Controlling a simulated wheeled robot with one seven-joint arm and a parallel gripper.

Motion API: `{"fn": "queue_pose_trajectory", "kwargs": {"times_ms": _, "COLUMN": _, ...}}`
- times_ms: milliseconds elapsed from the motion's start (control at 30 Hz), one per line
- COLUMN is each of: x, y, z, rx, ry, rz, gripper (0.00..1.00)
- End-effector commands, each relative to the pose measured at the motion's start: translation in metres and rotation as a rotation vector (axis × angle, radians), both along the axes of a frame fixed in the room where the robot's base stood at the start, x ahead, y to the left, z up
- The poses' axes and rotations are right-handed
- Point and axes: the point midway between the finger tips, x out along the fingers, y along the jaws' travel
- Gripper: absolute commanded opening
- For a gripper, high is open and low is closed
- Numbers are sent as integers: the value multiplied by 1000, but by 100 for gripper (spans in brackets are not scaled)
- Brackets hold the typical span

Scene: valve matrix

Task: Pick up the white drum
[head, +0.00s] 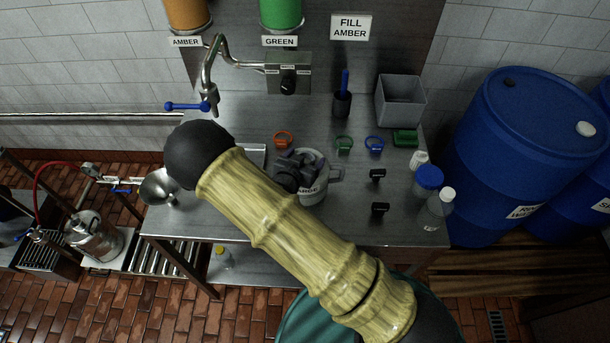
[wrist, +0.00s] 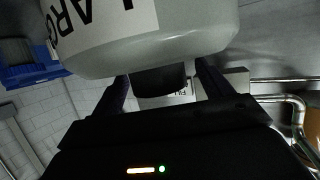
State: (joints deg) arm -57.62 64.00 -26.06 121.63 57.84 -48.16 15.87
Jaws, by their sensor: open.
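The white drum (head: 314,190) is a pale container with a label, partly readable as "LARGE", standing on the steel bench near its front middle. My gripper (head: 303,161) is over its top in the head view and hides part of it. In the wrist view the drum (wrist: 160,45) is close up and upside down. A dark cylinder (wrist: 160,80), seemingly its cap, sits between the two spread fingers of my gripper (wrist: 163,88). The fingers look apart from it, but contact is hard to tell.
A grey bin (head: 401,101), a dark cup (head: 342,104), green and blue rings and small bottles (head: 430,179) stand to the right. A tap (head: 208,90) and a funnel (head: 158,187) are on the left. A blue barrel (head: 520,150) stands beyond the bench's right edge.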

Motion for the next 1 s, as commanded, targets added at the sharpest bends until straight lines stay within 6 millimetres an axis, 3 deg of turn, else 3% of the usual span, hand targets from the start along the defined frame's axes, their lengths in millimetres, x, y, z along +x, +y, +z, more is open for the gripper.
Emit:
{"fn": "queue_pose_trajectory", "kwargs": {"times_ms": 233, "x": 0, "y": 0, "z": 0, "rx": 0, "ry": 0, "rz": 0, "gripper": 78}}
{"fn": "queue_pose_trajectory", "kwargs": {"times_ms": 633, "x": 0, "y": 0, "z": 0, "rx": 0, "ry": 0, "rz": 0, "gripper": 0}}
{"fn": "queue_pose_trajectory", "kwargs": {"times_ms": 1000, "x": 0, "y": 0, "z": 5, "rx": 1, "ry": -4, "rz": 0, "gripper": 0}}
